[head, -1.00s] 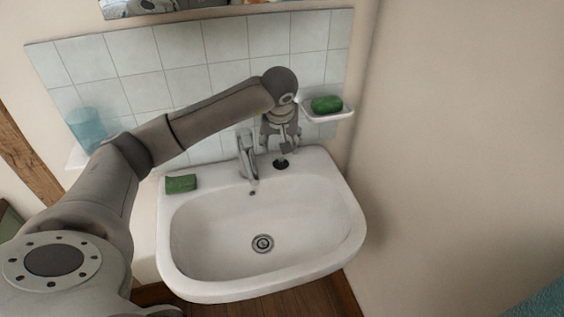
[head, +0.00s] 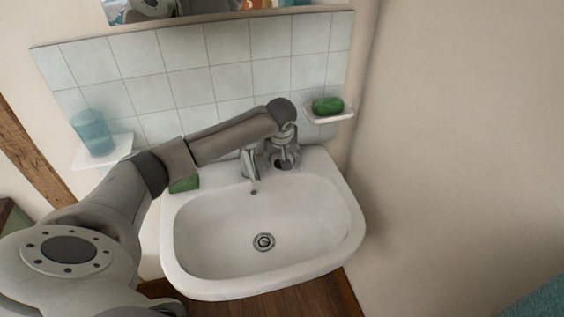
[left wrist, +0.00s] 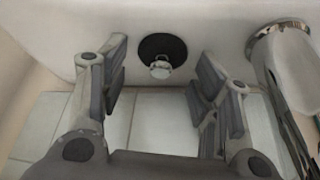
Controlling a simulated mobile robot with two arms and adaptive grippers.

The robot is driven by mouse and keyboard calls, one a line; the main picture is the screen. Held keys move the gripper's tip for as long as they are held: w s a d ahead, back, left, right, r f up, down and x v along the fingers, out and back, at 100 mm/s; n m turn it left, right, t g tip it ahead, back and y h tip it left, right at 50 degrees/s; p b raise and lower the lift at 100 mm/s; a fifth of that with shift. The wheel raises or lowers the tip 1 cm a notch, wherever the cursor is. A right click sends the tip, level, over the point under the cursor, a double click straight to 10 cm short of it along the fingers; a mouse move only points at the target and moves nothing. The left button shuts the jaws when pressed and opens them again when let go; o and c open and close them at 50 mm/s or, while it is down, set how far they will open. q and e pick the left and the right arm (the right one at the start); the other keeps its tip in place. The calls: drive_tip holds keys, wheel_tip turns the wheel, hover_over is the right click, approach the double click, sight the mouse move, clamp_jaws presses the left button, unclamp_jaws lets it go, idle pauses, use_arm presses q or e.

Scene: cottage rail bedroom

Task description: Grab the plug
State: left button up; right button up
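The plug (left wrist: 163,50) is a dark round disc with a small metal knob, lying on the white sink's rim in the left wrist view. In the head view the plug (head: 280,164) is mostly hidden by my gripper, to the right of the tap. My left gripper (left wrist: 160,80) is open and empty, pointing down, with the knob a little beyond the fingertips and midway between them. My left gripper also shows in the head view (head: 284,158), low over the back right of the sink (head: 330,255). My right gripper is not in view.
The metal tap (head: 249,163) stands close to the left of my gripper; it also shows in the left wrist view (left wrist: 285,65). A green soap (head: 327,105) lies in a wall dish at right. A green sponge (head: 185,184) sits on the rim. A blue cup (head: 93,133) stands on a shelf.

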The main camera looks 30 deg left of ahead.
use_arm(q)
drive_tip(key=shift+s, duration=0.1)
clamp_jaws()
